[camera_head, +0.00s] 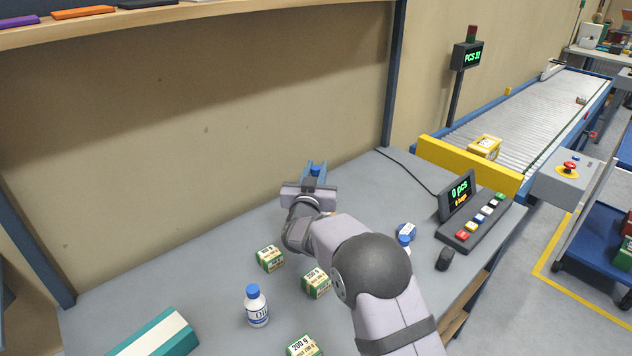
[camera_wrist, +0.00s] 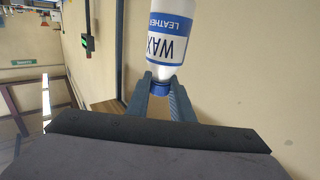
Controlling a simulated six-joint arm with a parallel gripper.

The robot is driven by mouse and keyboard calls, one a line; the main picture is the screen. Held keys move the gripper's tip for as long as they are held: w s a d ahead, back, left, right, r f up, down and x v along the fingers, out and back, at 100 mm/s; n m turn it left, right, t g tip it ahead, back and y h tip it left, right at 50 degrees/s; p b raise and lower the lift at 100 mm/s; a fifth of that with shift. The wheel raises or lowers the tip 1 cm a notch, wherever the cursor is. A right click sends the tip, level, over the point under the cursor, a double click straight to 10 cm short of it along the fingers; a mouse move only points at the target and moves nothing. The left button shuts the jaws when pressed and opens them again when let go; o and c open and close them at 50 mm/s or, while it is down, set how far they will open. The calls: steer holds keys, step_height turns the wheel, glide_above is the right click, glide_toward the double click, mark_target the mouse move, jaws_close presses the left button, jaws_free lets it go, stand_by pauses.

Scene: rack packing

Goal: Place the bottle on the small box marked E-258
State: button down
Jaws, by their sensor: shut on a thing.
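My gripper (camera_head: 315,172) is at the far side of the table, above its surface near the back wall. In the wrist view my gripper (camera_wrist: 160,84) is shut on the blue cap of a white bottle (camera_wrist: 174,52) labelled LEATHER WAX. In the head view only the blue cap shows between the fingers. Small green-and-white boxes stand on the table: one at the left (camera_head: 270,259), one in the middle (camera_head: 316,283), and one at the front (camera_head: 304,347). I cannot read E-258 on any of them.
A white oil bottle (camera_head: 257,308) stands near the boxes. Another blue-capped bottle (camera_head: 405,238) is right of my arm. A teal box (camera_head: 160,338) lies front left. A button panel (camera_head: 474,224) and a display (camera_head: 457,194) stand at the right edge. The table's left-back area is clear.

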steer(key=shift+f, duration=1.75)
steer(key=shift+f, duration=0.25)
steer(key=c, duration=1.6)
jaws_free()
steer(key=shift+o, duration=0.2)
steer(key=shift+r, duration=0.25)
steer(key=s+b, duration=0.2)
steer(key=s, duration=1)
steer(key=shift+a, duration=0.45)
